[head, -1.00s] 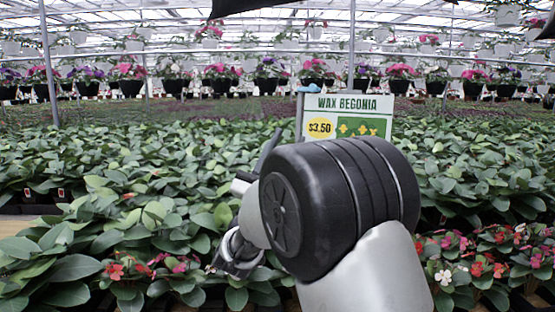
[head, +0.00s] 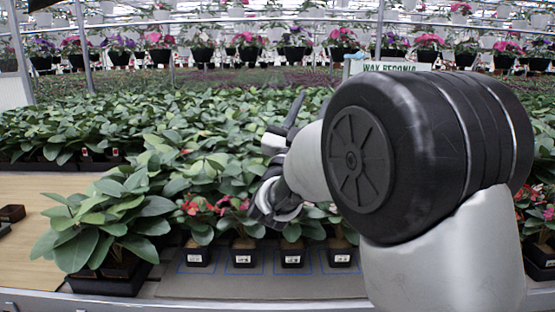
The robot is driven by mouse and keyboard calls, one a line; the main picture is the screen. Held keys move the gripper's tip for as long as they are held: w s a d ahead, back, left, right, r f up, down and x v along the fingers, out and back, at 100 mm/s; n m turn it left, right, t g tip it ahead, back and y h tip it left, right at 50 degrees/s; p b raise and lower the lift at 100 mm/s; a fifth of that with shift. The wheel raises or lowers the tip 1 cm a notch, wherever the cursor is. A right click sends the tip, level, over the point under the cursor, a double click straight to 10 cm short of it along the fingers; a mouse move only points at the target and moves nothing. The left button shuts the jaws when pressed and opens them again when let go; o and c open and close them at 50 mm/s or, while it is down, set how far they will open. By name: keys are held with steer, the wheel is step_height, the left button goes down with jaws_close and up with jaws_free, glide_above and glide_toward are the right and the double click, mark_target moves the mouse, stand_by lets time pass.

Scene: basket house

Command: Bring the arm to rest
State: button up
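My arm is raised and folded in the head view, its large black joint filling the right half. My gripper (head: 270,208) is at the arm's far end, left of that joint, partly hidden by the arm's own links. It is in front of the potted plants, and I cannot tell how its fingers stand or whether they hold anything.
A row of small black pots with white labels (head: 243,256) stands on the bench. A larger leafy plant (head: 105,225) is at its left, beside a bare wooden board (head: 30,200). Dense plants fill the bench behind. A wax begonia sign (head: 390,67) is mostly hidden behind my arm.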

steer(key=s+d+f+n+g+y, duration=0.25)
steer(key=s+f+g+y, duration=0.2)
steer(key=s+f, duration=0.5)
steer(key=s+d+f+n+g+y, duration=0.1)
steer(key=s+f+n+g+y, duration=0.35)
steer(key=s, duration=0.75)
steer(key=s+d+f+n+g+y, duration=0.1)
steer(key=s+d+f+g+y, duration=0.1)
steer(key=s+f+g, duration=0.65)
steer(key=s+r+p, duration=0.2)
steer(key=r+p, duration=1.1)
steer(key=s+r+p, duration=0.2)
steer(key=r+p, duration=1.1)
steer(key=p, duration=0.1)
steer(key=shift+s+d+p, duration=0.2)
steer(key=shift+d+p, duration=0.1)
steer(key=shift+d, duration=0.15)
